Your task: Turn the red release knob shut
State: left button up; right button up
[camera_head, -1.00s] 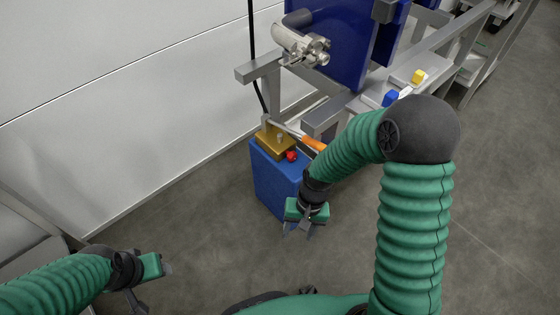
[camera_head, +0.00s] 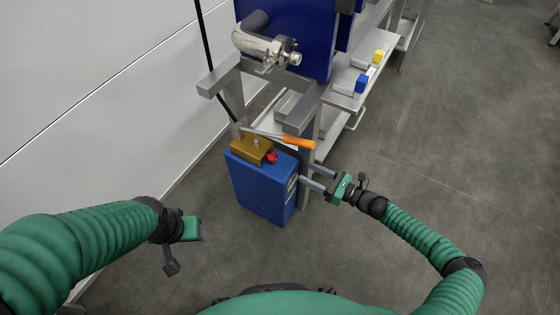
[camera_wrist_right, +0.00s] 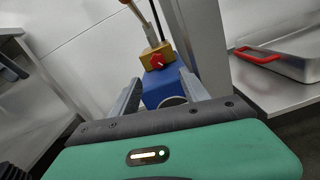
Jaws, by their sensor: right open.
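The red release knob (camera_head: 271,157) sits on the side of a brass block (camera_head: 249,151) on top of a blue box (camera_head: 258,187). It also shows in the right wrist view (camera_wrist_right: 158,60), ahead and between the fingers. A lever with an orange handle (camera_head: 299,142) rises from the brass block. My right gripper (camera_head: 308,178) is open and empty, its fingers pointing left at the blue box's right side, lower than the knob. Whether they touch the box I cannot tell. My left gripper (camera_head: 190,238) is at the lower left, away from the box; its finger opening is not clear.
A steel frame post (camera_head: 305,150) stands right behind the box, with a blue tank (camera_head: 290,35) and metal valve (camera_head: 267,48) above. A steel shelf (camera_head: 355,95) holds blue and yellow items. A white wall is at left. The floor at right is clear.

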jog(key=b, duration=0.3)
send_near(276, 159)
jog(key=x, duration=0.4)
jog(key=shift+a, duration=0.5)
jog(key=b+x, duration=0.1)
jog(key=x, duration=0.2)
jog(key=shift+w+a+r, duration=0.1)
jog(key=shift+w+a, duration=0.05)
jog(key=shift+w, duration=0.2)
jog(key=shift+w+a+r, duration=0.1)
jog(key=shift+w+a, duration=0.05)
pick_arm(q)
jog(key=f, duration=0.5)
jog(key=shift+a, duration=0.4)
pick_arm(e)
jog(key=shift+a+r, duration=0.1)
jog(key=shift+a, duration=0.05)
grip_shut()
